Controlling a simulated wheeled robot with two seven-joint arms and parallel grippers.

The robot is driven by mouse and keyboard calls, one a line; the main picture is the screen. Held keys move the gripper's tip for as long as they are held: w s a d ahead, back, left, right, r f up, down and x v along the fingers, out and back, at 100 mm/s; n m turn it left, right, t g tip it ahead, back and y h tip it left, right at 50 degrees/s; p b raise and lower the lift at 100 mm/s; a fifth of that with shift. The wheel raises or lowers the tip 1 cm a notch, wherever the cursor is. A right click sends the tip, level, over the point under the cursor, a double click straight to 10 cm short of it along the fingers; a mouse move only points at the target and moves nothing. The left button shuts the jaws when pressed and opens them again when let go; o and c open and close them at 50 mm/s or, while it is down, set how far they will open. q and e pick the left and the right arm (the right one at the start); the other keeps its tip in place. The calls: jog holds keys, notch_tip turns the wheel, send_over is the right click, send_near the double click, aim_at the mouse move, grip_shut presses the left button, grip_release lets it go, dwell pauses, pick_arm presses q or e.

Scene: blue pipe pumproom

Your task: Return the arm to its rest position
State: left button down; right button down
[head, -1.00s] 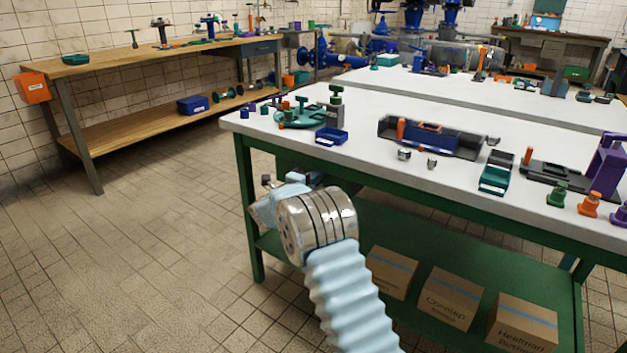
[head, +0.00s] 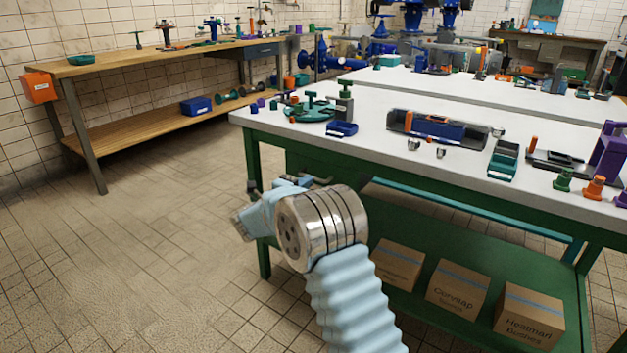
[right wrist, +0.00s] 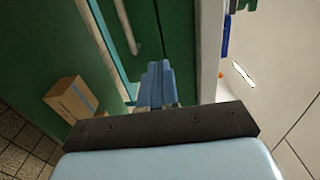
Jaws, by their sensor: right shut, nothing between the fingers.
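My right arm, pale blue and ribbed with a silver wrist joint, rises from the bottom centre of the head view. My right gripper shows beyond that joint as a pale blue and grey end (head: 263,213), in front of the near left end of the white-topped table (head: 300,135); its fingertips are hard to make out there. In the right wrist view its blue fingers (right wrist: 158,72) are together with nothing between them, apart from the green table frame behind. My left gripper is not in view.
The white table carries a dark tray (head: 395,123), a teal bin (head: 503,158) and a purple part (head: 607,150). Several cardboard boxes (head: 457,291) stand on its green lower shelf. A wooden bench (head: 125,62) runs along the left wall. The tiled floor (head: 150,240) left of the table is open.

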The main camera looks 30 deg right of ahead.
jog(key=shift+v, duration=1.85)
jog(key=s+a+f+n+t+y, duration=0.1)
jog(key=a+f+n+y, duration=0.25)
jog(key=f+n, duration=0.4)
jog(key=s+a+f+n+t+y, duration=0.1)
jog(key=a+f+n+y, duration=0.25)
jog(key=f, duration=0.65)
jog(key=s+a+f+n+t+y, duration=0.1)
jog(key=a+f+n+y, duration=0.25)
jog(key=f+n, duration=0.4)
jog(key=s+a+f+n+g+y, duration=0.4)
jog(key=s+a+f+n+y, duration=0.4)
jog(key=s+f, duration=0.6)
jog(key=s+a+f+n+g+y, duration=0.1)
jog(key=s+a, duration=0.3)
jog(key=s, duration=0.4)
jog(key=s+a+f+n+g+y, duration=0.1)
jog(key=s+a+g, duration=0.3)
jog(key=s, duration=0.4)
jog(key=shift+n, duration=0.65)
jog(key=shift+a, duration=0.15)
